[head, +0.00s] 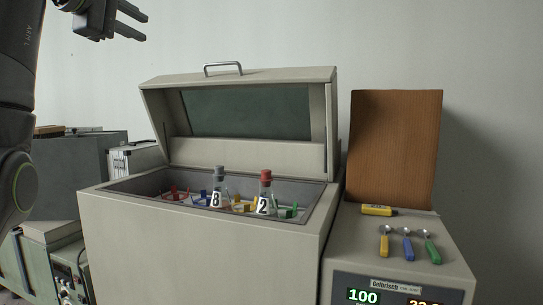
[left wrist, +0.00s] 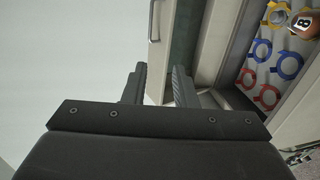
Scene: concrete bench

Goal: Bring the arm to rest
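My left gripper (head: 139,25) is at the top left of the head view, raised above and to the left of the open lid. Its two fingers are apart, with nothing between them; the left wrist view shows the same gap (left wrist: 160,86). My left arm comes in along the left edge. My right gripper is in neither view.
A beige chest (head: 205,245) has its lid (head: 238,76) raised. Inside stand a grey-stoppered flask labelled 8 (head: 217,185) and a red-stoppered flask labelled 2 (head: 265,190), among coloured rings. Three spoons (head: 407,244) and a brown board (head: 394,148) are at right.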

